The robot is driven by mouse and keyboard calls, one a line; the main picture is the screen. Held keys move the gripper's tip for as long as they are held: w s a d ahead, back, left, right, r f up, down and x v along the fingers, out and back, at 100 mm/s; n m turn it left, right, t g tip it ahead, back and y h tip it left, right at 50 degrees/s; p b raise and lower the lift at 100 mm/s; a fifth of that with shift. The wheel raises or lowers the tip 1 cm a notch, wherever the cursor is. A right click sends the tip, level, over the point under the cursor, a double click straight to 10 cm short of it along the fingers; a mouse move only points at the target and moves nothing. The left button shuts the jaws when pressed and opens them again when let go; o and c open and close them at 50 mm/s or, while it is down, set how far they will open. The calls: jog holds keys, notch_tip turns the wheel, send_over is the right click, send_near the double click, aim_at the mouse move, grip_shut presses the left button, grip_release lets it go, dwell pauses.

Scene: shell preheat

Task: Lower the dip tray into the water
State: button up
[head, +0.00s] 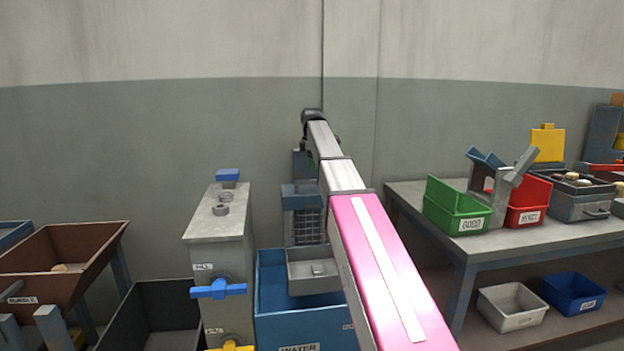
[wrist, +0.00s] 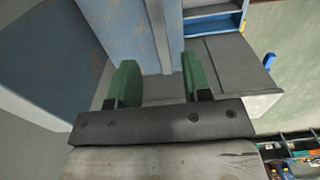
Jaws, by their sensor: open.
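The dip tray (head: 318,285), a grey open box with a small tab inside, sits at the top of the blue tank labelled WATER (head: 268,318) in the head view. A wire grid (head: 307,227) and a blue-grey frame stand behind it. The water level against the tray cannot be told. My gripper (wrist: 158,82) is open in the wrist view, its two green pads apart. A blue-grey upright bar (wrist: 150,35) lies beyond and between the pads, and nothing is clamped.
A grey cabinet (head: 218,250) with a blue tap handle (head: 222,289) stands left of the tank. A brown hopper (head: 75,250) is farther left. A table on the right holds a green bin (head: 457,212) and a red bin (head: 530,200). My arm covers the tank's right side.

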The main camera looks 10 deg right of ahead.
jog(key=shift+f, duration=3.1)
grip_shut()
